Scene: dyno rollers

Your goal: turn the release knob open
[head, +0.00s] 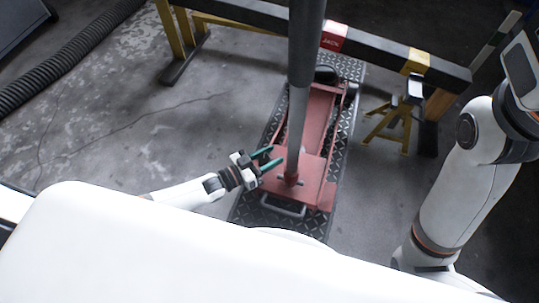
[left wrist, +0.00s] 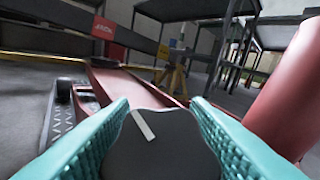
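The red floor jack (head: 312,150) stands on a dark tread-plate base, with its long grey handle (head: 298,110) rising from it. My left gripper (head: 278,154) is at the left side of the jack, just left of the handle's foot, with its two teal fingers apart. In the left wrist view a dark grey rounded knob (left wrist: 165,150) with a white mark lies between the fingers. I cannot tell whether the fingers touch it. The knob cannot be made out in the head view. My right arm shows at the right; its gripper is not in view.
A black beam with red and yellow bands (head: 375,47) crosses behind the jack. A yellow stand (head: 392,122) is at its right. A ribbed black hose (head: 65,58) lies at the upper left. The concrete floor left of the jack is clear.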

